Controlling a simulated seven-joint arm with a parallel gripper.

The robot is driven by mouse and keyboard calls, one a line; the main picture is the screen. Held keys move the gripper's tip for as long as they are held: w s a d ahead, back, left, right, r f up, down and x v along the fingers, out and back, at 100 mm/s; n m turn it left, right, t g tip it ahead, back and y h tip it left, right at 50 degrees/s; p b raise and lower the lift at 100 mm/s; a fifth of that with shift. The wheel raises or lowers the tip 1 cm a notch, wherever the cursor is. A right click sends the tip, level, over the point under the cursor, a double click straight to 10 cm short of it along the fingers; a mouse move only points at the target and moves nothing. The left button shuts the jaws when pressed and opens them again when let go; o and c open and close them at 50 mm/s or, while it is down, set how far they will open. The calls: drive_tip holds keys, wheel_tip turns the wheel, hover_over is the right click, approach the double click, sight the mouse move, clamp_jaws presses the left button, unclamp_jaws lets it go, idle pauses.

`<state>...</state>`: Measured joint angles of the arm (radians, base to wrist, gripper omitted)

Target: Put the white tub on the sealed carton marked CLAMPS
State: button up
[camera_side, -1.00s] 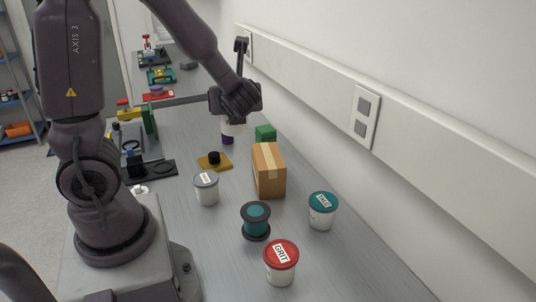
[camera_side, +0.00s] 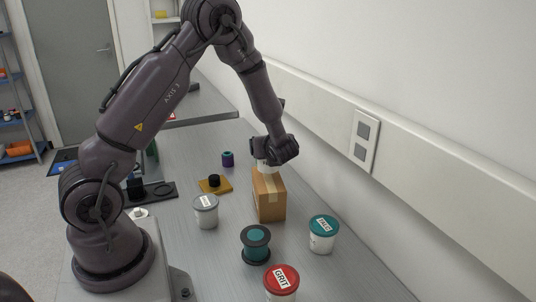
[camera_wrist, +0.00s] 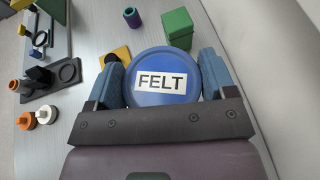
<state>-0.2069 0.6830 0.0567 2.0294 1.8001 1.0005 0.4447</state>
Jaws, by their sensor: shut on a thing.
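My gripper (camera_side: 273,150) is shut on a white tub (camera_side: 266,167), whose blue lid marked FELT (camera_wrist: 162,80) shows between the fingers in the wrist view. The brown carton (camera_side: 270,200), closed with pale tape, stands upright on the bench directly below the tub. The tub's base is at the carton's top; I cannot tell whether it touches or hovers just above. No CLAMPS marking is readable on the carton faces in view. The gripper hides the tub's upper part in the side view, and the carton is hidden in the wrist view.
Other white tubs stand near: grey-lidded (camera_side: 206,211), teal-lidded (camera_side: 322,234) and red-lidded GRIT (camera_side: 281,283). A teal spool (camera_side: 256,244) stands in front of the carton. The wall runs along the right.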

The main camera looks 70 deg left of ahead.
drive_tip(key=shift+f, duration=1.4)
drive_tip(key=shift+f, duration=0.15)
drive_tip(key=o, duration=0.9)
drive_tip(key=shift+d+r, duration=0.1)
drive_tip(key=shift+r, duration=0.15)
drive_tip(key=v, duration=1.1)
drive_tip(key=s+d+r+n+t+h, duration=0.1)
drive_tip(key=s+d+r+n+h, duration=0.3)
drive_tip(key=s+r+n, duration=0.1)
drive_tip(key=s+d+r+n+t+h, duration=0.1)
drive_tip(key=s+d+r+n+h, duration=0.4)
drive_tip(key=n, duration=0.3)
drive_tip(key=s+d+r+n+t+h, duration=0.1)
drive_tip(key=s+d+r+n+h, duration=0.3)
drive_tip(key=s+d+r+n, duration=0.1)
drive_tip(key=shift+s+d+r+n, duration=0.2)
drive_tip(key=shift+s+r+n, duration=0.15)
drive_tip(key=shift+s+n, duration=0.55)
